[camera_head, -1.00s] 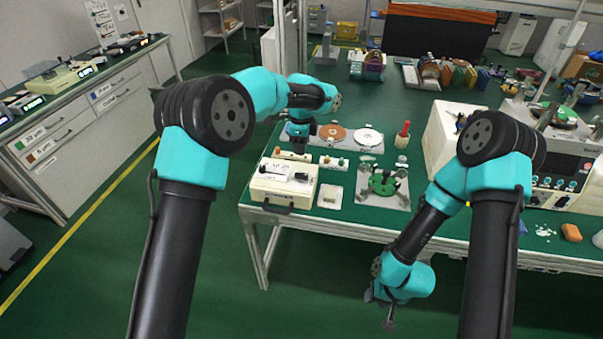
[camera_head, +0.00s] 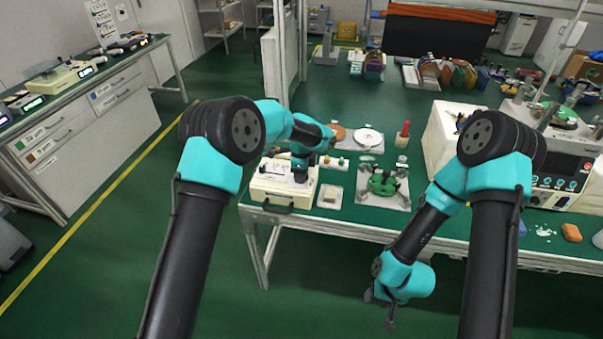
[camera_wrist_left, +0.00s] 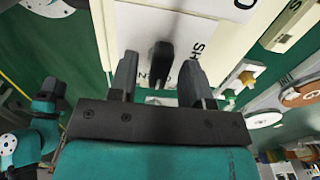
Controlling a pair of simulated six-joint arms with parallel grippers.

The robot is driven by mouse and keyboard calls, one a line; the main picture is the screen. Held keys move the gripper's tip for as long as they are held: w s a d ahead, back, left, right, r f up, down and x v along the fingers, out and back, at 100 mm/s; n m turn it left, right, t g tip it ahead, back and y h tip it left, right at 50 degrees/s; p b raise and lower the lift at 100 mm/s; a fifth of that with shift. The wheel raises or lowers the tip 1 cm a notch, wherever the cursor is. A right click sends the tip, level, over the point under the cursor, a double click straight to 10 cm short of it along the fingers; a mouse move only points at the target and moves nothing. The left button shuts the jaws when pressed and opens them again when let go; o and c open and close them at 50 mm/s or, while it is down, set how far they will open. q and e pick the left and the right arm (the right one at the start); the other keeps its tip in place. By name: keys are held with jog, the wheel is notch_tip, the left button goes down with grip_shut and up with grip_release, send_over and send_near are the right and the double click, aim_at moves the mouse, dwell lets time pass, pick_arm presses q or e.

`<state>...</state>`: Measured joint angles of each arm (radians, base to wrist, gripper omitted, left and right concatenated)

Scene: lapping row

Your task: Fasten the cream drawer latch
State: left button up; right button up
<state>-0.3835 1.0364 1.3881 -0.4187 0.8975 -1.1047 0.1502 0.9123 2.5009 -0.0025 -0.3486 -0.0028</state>
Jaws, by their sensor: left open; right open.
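The cream drawer box (camera_head: 284,191) sits at the left front of the green table, with a dark handle on its front. My left gripper (camera_head: 300,174) points down over the right part of its top. In the left wrist view the left fingers are open on either side of a small black latch lever (camera_wrist_left: 160,62), which stands on a white lettered plate (camera_wrist_left: 178,32). A gap shows on each side of the lever. The left arm hides part of the box top in the head view. My right gripper (camera_head: 380,306) is open and empty, in front of the table's edge.
To the right of the box are a small cream tray (camera_head: 330,197) and a green fixture (camera_head: 383,184) on a plate. Behind stand discs (camera_head: 368,138) and a red-handled tool (camera_head: 403,134). A large cream machine (camera_head: 445,130) is further right.

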pick_arm(q)
jog(key=shift+c, duration=0.3)
grip_shut()
